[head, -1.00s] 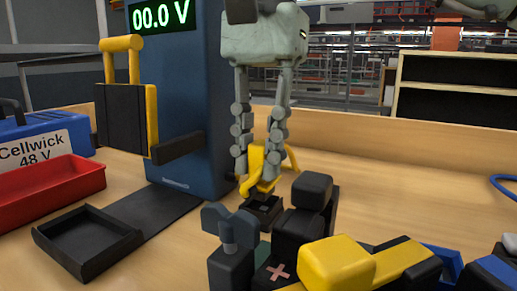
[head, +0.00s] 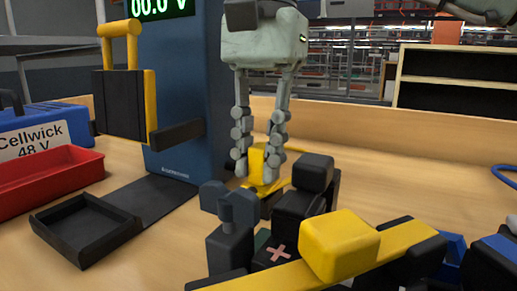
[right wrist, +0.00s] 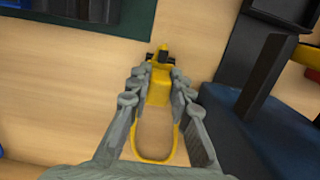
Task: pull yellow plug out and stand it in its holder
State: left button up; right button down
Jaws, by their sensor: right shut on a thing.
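The yellow plug (head: 257,163) is between the fingers of my right gripper (head: 256,172), above the worktop behind the dark blocks. In the right wrist view the plug (right wrist: 158,92) sits between the fingertips (right wrist: 158,85), with a yellow loop (right wrist: 154,145) trailing toward the palm. A small black piece shows at the plug's far end. In the head view its lower end is partly hidden by dark blocks, so I cannot tell whether it is seated. I cannot tell for sure which part is its holder. My left gripper is not in view.
A blue cabinet (head: 172,95) with a voltage display stands behind. A black tray (head: 85,235), a red bin (head: 50,182) and a blue battery case (head: 30,130) are on the left. Dark blocks and a yellow block (head: 340,245) crowd the front. Bare worktop (head: 420,180) lies to the right.

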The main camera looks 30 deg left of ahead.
jog(key=shift+f, duration=0.15)
jog(key=c, duration=1.3)
grip_release()
notch_tip(320, 180, up, 12)
jog(key=w, duration=0.1)
jog(key=shift+w, duration=0.25)
